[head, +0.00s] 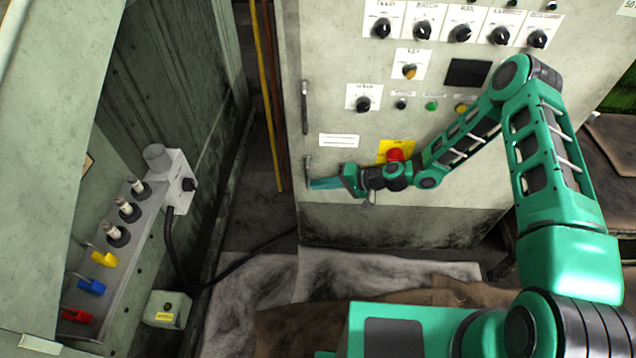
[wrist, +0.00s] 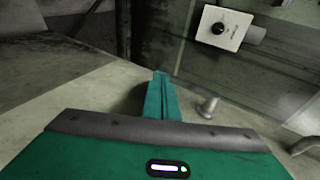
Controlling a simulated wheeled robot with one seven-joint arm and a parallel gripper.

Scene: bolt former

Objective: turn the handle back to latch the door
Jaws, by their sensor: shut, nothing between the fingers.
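The door is the pale front panel (head: 345,215) of the cabinet, covered with dials. I cannot tell whether it sits fully closed. A small metal handle (head: 308,164) is at its left edge, below a long dark pull bar (head: 304,107). In the wrist view the handle shows as a short metal peg (wrist: 208,107) standing off the panel. My gripper (head: 318,184) is shut and empty, just below the handle, fingers pointing left. In the wrist view the closed fingers (wrist: 160,95) lie left of the peg, with a visible gap between them.
A red button (head: 395,154) on a yellow plate is near my wrist, below rows of knobs. On the left, a grey wall carries a switch box (head: 180,182) and coloured padlocks (head: 92,286). A dark open gap lies between that wall and the cabinet.

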